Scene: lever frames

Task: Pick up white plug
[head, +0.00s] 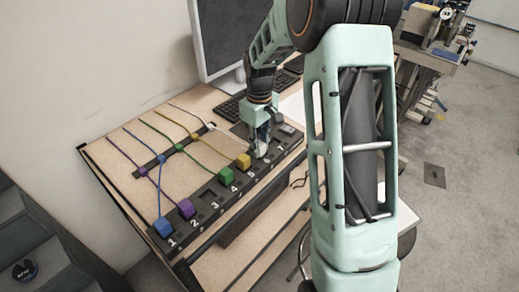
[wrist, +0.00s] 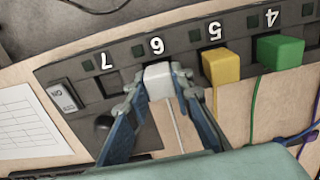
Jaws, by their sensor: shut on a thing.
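The white plug (wrist: 158,80) is a small white block at position 6 of the dark numbered strip (wrist: 60,72) in the wrist view. A pale cable runs from it toward my gripper's palm. My gripper (wrist: 156,86) is shut on the plug, with one blue-grey finger on each side. Whether the plug sits fully in its socket cannot be told. In the head view my gripper (head: 261,144) reaches down onto the strip's far part and mostly hides the plug.
A yellow plug (wrist: 221,67) stands close beside the fingers, with a green plug (wrist: 280,51) beyond. Position 7 is empty. Purple (head: 186,208) and blue (head: 164,227) plugs stand at the strip's near end. A keyboard (head: 230,107) and monitor (head: 222,40) are behind.

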